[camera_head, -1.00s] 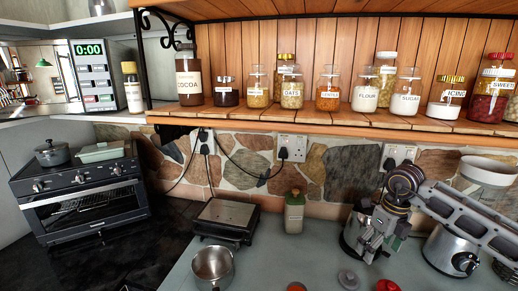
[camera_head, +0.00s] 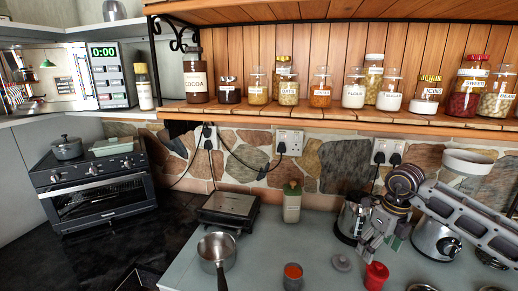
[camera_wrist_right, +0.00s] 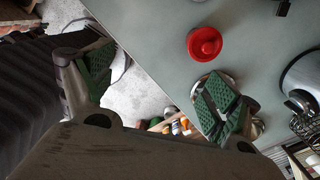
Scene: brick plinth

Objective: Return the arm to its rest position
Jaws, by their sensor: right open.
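My right arm comes in from the right in the head view, and its gripper (camera_head: 376,244) hangs above the back right of the grey worktop (camera_head: 315,230). It partly covers a metal appliance (camera_head: 349,222) behind it. One finger covers part of a round metal-rimmed thing on the worktop. My left gripper is in neither view.
A red canister (camera_head: 376,276), a grey lid (camera_head: 341,263), a red-topped jar (camera_head: 293,276) and a saucepan (camera_head: 217,250) stand near the front. The jar shelf (camera_head: 300,112) overhangs behind. Clear worktop lies around the middle.

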